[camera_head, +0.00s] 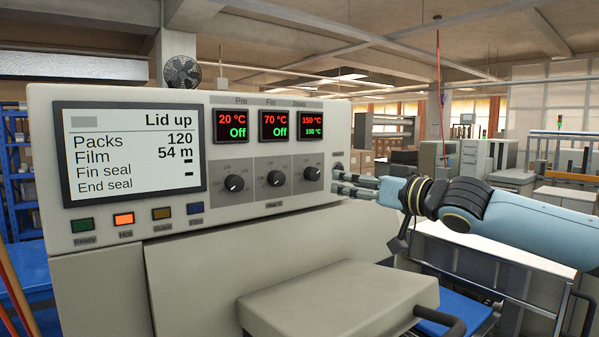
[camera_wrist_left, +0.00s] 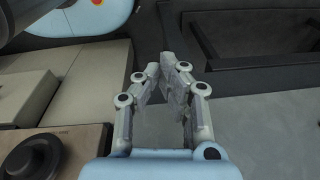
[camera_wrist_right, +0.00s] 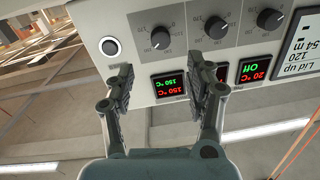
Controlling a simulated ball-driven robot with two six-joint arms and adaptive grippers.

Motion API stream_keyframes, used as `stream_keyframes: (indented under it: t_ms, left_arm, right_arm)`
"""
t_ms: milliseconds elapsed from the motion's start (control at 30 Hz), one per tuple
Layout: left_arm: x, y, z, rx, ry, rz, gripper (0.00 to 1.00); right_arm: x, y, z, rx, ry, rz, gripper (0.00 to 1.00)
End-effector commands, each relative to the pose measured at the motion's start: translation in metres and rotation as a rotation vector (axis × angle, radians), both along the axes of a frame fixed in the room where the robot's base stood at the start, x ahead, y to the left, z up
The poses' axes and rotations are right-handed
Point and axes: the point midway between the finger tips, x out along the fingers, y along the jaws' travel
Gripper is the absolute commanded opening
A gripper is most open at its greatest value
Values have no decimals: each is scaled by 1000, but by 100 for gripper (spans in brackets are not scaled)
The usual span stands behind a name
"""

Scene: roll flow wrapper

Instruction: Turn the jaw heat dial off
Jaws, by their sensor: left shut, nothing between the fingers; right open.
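The control panel (camera_head: 215,225) has three black dials. The jaw heat dial (camera_head: 311,173) is the rightmost, below the Jaws display (camera_head: 311,126), which reads 150 °C on both lines. My right gripper (camera_head: 336,178) is open and empty, just right of this dial. In the right wrist view, turned upside down, the jaw heat dial (camera_wrist_right: 160,38) lies beyond the fingertips, and the Jaws display (camera_wrist_right: 169,85) shows between the open fingers. The dial appears untouched. My left gripper (camera_wrist_left: 172,68) is shut and empty in the left wrist view; it is outside the head view.
The Pre dial (camera_head: 234,183) and Fin dial (camera_head: 275,178) sit left of the jaw dial; their displays read Off. A screen (camera_head: 132,150) says "Lid up". A pale machine block (camera_head: 340,300) projects below the panel. A round button (camera_wrist_right: 110,46) sits beside the jaw dial.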

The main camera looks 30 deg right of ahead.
Motion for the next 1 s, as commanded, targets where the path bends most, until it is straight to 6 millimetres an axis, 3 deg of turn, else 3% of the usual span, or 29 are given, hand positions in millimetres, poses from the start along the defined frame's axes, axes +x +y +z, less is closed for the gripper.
stream_keyframes:
  t_ms: [167,400,567,767,1000]
  left_arm:
    - [-8,0,-14,0,11,0,0]
    - [-30,-1,-54,-1,44,2,0]
    - [-24,-2,-79,-2,34,1,0]
    - [-4,-2,-90,-3,4,1,0]
    - [-7,-2,-96,-3,9,0,0]
  right_arm:
    - [7,-1,-3,1,-4,-9,54]
    - [30,5,-6,4,-4,2,54]
    - [54,8,-5,6,-5,1,54]
    - [85,13,-2,5,-2,3,54]
    - [105,14,-1,0,1,0,54]
